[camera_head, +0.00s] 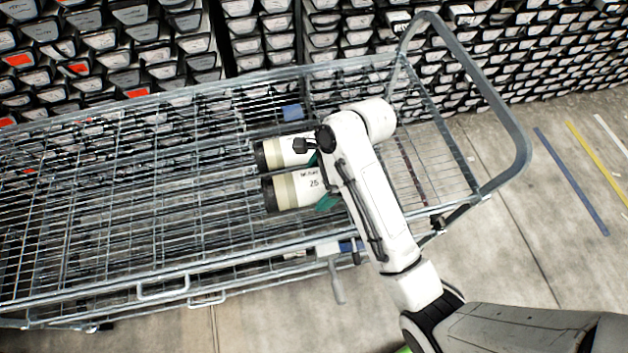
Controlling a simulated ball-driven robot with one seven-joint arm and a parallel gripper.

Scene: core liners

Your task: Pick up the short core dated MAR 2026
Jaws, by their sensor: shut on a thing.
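Two short cylindrical cores lie side by side on the wire cart (120,215), each with a dark end cap and a cream band. The upper core (275,153) is partly covered by my arm. The lower core (285,191) has a white label with small print and what looks like "25"; no full date can be read on either. My gripper (318,175) is at the right ends of the cores, mostly hidden under my white arm, with teal parts showing beside them. It is shut on one of the cores, but which one is not clear from this view.
Racks of dark boxes with pale labels (150,50) fill the background. The cart's raised curved handle (515,130) stands right of my arm. A blue piece (292,112) shows above the cores. Open concrete floor (560,215) with painted lines lies at the right.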

